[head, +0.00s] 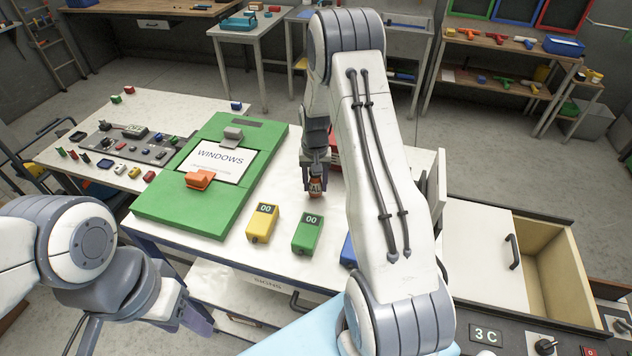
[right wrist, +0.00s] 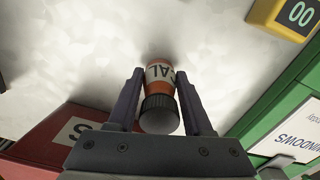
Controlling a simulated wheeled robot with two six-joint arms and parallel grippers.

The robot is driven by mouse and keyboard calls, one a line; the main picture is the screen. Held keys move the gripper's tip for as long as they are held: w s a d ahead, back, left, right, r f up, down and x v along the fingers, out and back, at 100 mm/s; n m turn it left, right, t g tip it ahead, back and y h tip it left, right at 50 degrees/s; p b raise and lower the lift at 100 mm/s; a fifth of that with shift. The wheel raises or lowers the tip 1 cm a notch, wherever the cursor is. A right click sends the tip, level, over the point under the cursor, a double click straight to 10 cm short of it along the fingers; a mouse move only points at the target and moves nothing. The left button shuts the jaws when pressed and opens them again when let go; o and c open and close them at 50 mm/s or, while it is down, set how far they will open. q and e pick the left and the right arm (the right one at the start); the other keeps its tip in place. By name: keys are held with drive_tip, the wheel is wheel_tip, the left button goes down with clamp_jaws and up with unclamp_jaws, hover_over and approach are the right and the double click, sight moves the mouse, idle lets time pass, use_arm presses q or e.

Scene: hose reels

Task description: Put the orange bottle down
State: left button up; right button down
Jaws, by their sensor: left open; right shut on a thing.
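The orange bottle (head: 315,188) has a white label and a dark cap. My right gripper (head: 316,168) points down and is shut on it, over the white table (head: 283,180). In the right wrist view the bottle (right wrist: 160,74) sits between the two fingers, its dark cap toward the camera. It looks about upright, and I cannot tell whether its base touches the table. My left gripper (head: 196,318) is low at the left, away from the bottle, open with nothing seen in it.
A green board (head: 160,205) with a "WINDOWS" sheet lies left of the bottle. A yellow counter box (head: 262,223) and a green one (head: 307,234) stand in front of it; a blue one (head: 348,250) is partly hidden. A red object (right wrist: 62,140) is close beside my right gripper.

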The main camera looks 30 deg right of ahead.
drive_tip(key=shift+f, duration=0.15)
drive_tip(key=shift+c, duration=1.5)
unclamp_jaws()
